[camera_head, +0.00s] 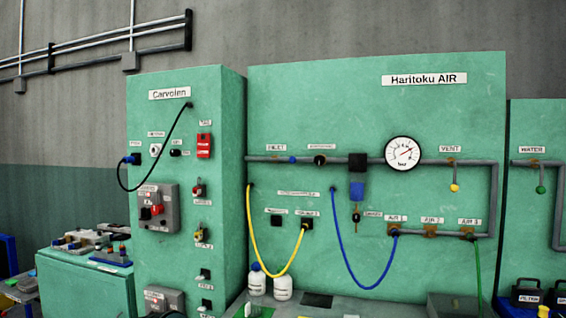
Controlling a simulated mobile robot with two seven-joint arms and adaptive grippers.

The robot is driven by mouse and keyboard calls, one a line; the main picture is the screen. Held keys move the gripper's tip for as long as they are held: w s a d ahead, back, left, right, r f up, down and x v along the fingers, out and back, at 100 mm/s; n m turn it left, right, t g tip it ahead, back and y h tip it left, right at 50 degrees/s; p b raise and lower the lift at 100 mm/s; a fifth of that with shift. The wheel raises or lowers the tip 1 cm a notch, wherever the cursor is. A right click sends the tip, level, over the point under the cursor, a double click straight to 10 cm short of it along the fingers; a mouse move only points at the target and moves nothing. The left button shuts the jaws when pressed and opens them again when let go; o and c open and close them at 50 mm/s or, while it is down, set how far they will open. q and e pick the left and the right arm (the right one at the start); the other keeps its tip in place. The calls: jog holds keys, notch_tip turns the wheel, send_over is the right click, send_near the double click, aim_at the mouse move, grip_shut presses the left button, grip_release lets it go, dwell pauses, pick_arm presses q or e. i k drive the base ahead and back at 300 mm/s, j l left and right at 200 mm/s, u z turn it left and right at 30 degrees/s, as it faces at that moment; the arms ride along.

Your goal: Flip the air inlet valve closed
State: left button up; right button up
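The air inlet valve (292,160) sits on the grey horizontal pipe at the left of the large green "Haritoku AIR" panel (350,110). It shows as a small blue part just under the "INLET" label. It is too small to tell how its handle is turned. A black fitting (319,160) is on the same pipe just to its right. Neither of my grippers is in the head view.
A round pressure gauge (403,153) and a blue filter bowl (357,191) are further right on the pipe. A yellow hose (273,274) and a blue hose (345,255) hang below. The green "Carvolen" cabinet (165,120) juts out at the left.

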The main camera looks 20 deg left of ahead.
aim_at(292, 160)
jog(key=i+j+u, duration=0.1)
jog(key=i, duration=0.4)
jog(key=i+j+u, duration=0.15)
jog(key=i, duration=0.35)
jog(key=i+j+u, duration=0.1)
jog(key=i, duration=0.4)
jog(key=j, duration=0.1)
